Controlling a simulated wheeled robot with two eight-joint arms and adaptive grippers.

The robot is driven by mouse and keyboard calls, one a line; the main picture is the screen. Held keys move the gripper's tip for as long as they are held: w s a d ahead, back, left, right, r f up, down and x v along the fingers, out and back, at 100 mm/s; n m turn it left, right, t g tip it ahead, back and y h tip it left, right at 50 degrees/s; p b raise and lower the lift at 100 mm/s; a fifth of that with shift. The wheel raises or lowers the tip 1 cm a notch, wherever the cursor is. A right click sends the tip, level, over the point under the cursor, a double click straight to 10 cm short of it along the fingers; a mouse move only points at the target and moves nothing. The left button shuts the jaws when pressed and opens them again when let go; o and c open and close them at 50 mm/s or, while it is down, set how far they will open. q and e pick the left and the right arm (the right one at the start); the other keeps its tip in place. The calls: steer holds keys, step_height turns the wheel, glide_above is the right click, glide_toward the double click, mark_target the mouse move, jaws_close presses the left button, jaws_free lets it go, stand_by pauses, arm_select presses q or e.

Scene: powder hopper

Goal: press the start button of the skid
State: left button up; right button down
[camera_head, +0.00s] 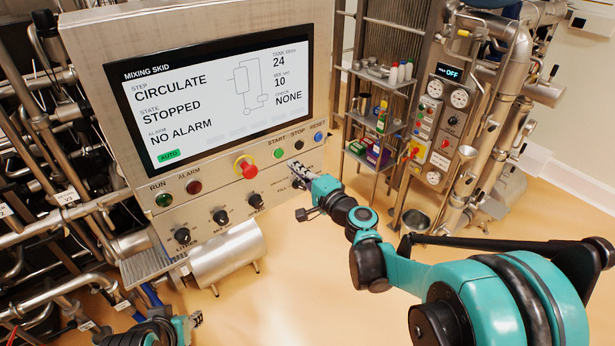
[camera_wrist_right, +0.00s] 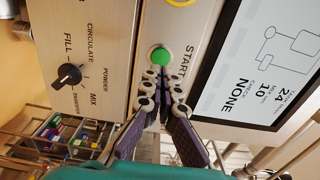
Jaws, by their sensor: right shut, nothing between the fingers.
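The skid's control panel (camera_head: 200,190) carries a green START button (camera_head: 279,153), which also shows in the right wrist view (camera_wrist_right: 160,57). A black STOP button (camera_head: 299,145) and a blue RESET button (camera_head: 318,137) sit to its right. The screen (camera_head: 215,90) reads CIRCULATE, STOPPED, NO ALARM. My right gripper (camera_head: 296,169) is shut and empty, in front of the panel just below START. In the right wrist view its fingertips (camera_wrist_right: 163,77) overlap the button's lower edge; I cannot tell whether they touch it. My left gripper (camera_head: 190,321) is low at the left, its jaws unclear.
A red emergency-stop knob (camera_head: 245,166) on a yellow ring sits left of START. Black selector knobs (camera_head: 220,216) line the panel below. A shelf rack (camera_head: 378,120) and a second machine (camera_head: 450,110) with gauges stand to the right. Pipes crowd the left.

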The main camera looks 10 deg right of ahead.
mark_target(280, 154)
steer(key=x, duration=0.4)
steer(key=shift+w+a+p, duration=0.15)
steer(key=shift+w+p, duration=0.1)
steer(key=shift+p, duration=0.05)
arm_select(q)
steer(key=shift+r, duration=0.35)
